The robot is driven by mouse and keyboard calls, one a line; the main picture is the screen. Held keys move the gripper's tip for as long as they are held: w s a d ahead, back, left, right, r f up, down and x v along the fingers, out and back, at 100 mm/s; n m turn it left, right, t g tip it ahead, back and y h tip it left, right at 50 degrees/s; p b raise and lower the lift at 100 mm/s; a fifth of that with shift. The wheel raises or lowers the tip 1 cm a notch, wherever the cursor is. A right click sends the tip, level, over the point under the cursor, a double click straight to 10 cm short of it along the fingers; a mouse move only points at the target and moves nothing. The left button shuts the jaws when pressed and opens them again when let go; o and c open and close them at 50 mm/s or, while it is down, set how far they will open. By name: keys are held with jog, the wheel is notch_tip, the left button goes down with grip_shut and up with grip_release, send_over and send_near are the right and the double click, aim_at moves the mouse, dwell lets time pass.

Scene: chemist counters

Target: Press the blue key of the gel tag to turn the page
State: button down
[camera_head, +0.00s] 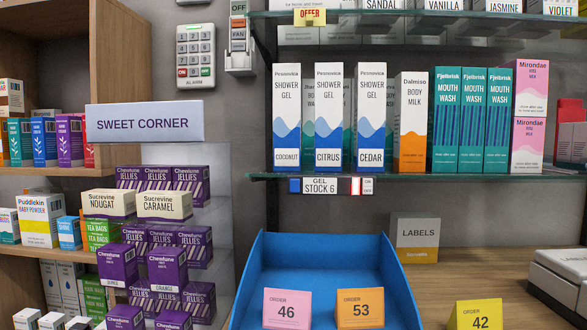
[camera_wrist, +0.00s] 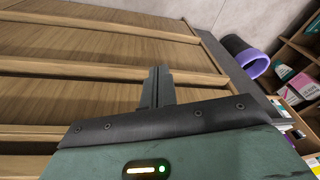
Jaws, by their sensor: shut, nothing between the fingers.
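The gel tag (camera_head: 320,186) is a small shelf-edge label reading "GEL STOCK 6", under the shower gel boxes in the head view. The tag is not seen in the wrist view, so the distance between gripper and tag cannot be told.
The glass shelf (camera_head: 420,176) holds several boxes above the tag. A blue tray (camera_head: 255,285) with order cards stands below on the wooden counter (camera_head: 450,262). A keypad (camera_head: 195,57) and switches (camera_head: 239,35) are on the wall. A purple-rimmed bin (camera_wrist: 255,66) shows in the wrist view.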

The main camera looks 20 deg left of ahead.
aim_at(295, 186)
jog(key=w+a+r+m+t+y+p, duration=0.1)
jog(key=a+r+y+p, duration=0.3)
jog(key=r, duration=0.5)
jog(key=w+a+r+m+t+y+p, duration=0.1)
jog(key=w+a+r+t+y+p, duration=0.2)
jog(key=a+r+p, duration=0.6)
jog(key=w+a+r+m+t+y+p, duration=0.1)
jog(key=w+a+r+t+y+p, duration=0.2)
jog(key=a+r+p, duration=0.3)
notch_tip(295, 186, up, 4)
jog(key=shift+w+a+r+y, duration=0.1)
jog(key=shift+w+a+y, duration=0.7)
jog(key=shift+a, duration=0.45)
jog(key=shift+p, duration=0.3)
jog(key=shift+w+a+p, duration=0.25)
jog(key=shift+w+a, duration=0.1)
jog(key=shift+w, duration=1.05)
jog(key=shift+w+a+p, duration=0.25)
jog(key=shift+w+a, duration=0.1)
jog(key=shift+w, duration=1.05)
jog(key=shift+w+a+p, duration=0.25)
jog(key=shift+w+a, duration=0.1)
jog(key=shift+w, duration=1.05)
jog(key=shift+w+a, duration=0.1)
jog(key=shift+w, duration=0.3)
